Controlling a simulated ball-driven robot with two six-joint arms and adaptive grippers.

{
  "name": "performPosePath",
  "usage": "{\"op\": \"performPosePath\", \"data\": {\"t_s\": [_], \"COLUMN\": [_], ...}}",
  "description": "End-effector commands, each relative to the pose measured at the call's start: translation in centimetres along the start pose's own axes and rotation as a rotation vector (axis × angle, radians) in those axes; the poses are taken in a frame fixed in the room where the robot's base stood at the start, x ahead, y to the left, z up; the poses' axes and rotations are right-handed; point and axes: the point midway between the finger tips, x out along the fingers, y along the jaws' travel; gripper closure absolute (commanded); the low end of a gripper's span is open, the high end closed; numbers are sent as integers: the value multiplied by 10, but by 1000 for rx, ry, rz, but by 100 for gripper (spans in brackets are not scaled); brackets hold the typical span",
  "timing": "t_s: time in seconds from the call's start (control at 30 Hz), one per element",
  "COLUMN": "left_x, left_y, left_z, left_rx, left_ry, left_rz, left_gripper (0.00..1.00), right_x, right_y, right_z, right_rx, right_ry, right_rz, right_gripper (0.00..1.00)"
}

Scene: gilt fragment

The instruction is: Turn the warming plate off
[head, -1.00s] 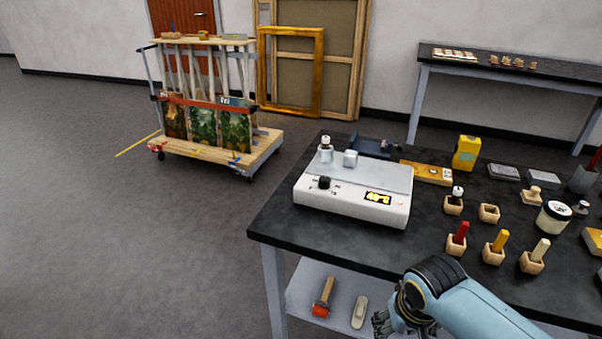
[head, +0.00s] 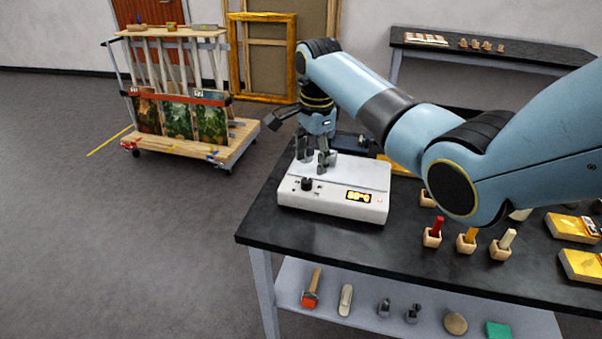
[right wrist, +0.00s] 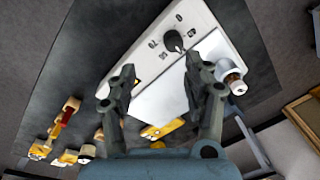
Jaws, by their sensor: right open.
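The warming plate (head: 335,204) is a white box on the black bench, with a black knob (head: 307,184) at the left of its front panel. Its display (head: 359,196) is lit yellow. My right gripper (head: 314,163) is open and empty, pointing down over the plate's left part, just behind the knob. In the right wrist view, the knob (right wrist: 173,40) lies just beyond the open fingertips (right wrist: 160,72), and nothing is between the fingers. A small bottle with a white cap (right wrist: 236,84) stands close beside one finger. My left gripper is not in view.
Wooden holders with red (head: 437,227), yellow and pale sticks stand right of the plate. My right arm hides much of the bench's back. Tools lie on the lower shelf (head: 365,320). A cart with paintings (head: 190,150) stands at the left. The floor in front is clear.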

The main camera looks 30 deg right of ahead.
Motion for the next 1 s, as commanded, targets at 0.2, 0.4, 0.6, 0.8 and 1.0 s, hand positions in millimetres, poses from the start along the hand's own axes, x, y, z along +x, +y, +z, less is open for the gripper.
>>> {"op": "performPosePath", "data": {"t_s": [0.2,0.4,0.6,0.8,1.0], "left_x": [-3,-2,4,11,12], "left_y": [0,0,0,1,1], "left_z": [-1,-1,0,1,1], "left_rx": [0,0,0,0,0], "left_ry": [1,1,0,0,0], "left_rz": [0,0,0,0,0], "left_gripper": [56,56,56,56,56], "right_x": [-21,9,50,77,83], "right_y": [-20,-20,-19,-19,-19], "right_z": [-5,-4,-3,-3,-3], "right_rx": [154,156,154,154,153], "right_ry": [-17,-17,-17,-17,-17], "right_rz": [22,23,21,18,16], "right_gripper": [49,49,49,49,49]}}
